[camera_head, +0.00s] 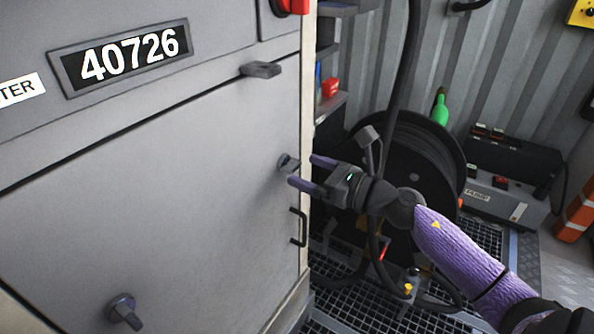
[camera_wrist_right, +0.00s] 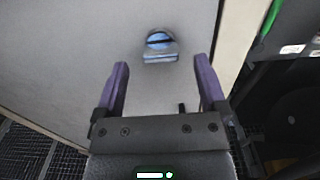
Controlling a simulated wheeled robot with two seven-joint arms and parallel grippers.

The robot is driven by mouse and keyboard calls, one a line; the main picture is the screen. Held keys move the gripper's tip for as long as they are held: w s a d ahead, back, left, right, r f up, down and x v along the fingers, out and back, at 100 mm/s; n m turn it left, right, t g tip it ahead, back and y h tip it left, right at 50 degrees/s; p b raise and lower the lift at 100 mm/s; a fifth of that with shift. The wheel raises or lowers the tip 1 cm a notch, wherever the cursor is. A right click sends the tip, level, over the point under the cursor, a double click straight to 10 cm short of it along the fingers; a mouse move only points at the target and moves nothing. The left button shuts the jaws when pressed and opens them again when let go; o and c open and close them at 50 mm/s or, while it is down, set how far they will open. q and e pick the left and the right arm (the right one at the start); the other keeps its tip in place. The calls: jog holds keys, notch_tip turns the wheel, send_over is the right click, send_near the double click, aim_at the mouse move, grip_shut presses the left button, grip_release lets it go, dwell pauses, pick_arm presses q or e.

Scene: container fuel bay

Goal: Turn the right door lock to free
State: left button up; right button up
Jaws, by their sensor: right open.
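The right door lock (camera_head: 288,162) is a small grey knob on the right side of the grey cabinet door (camera_head: 190,180). In the right wrist view the lock (camera_wrist_right: 160,42) has a round face with a dark slot and a flat ledge below it. My right gripper (camera_head: 307,172) is open with its two purple fingers pointing at the lock. In the right wrist view the gripper (camera_wrist_right: 160,65) has nothing between its fingers, and the lock lies just beyond the fingertips, roughly centred between them. My left gripper is not in view.
A second lock (camera_head: 125,312) sits low on the door's left, and a grey latch (camera_head: 261,69) is at its top edge. A dark handle (camera_head: 299,227) is below the right lock. A hose reel (camera_head: 430,160) stands behind my right arm.

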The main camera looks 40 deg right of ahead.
aim_at(290, 165)
jog(key=shift+x, duration=1.1)
grip_shut()
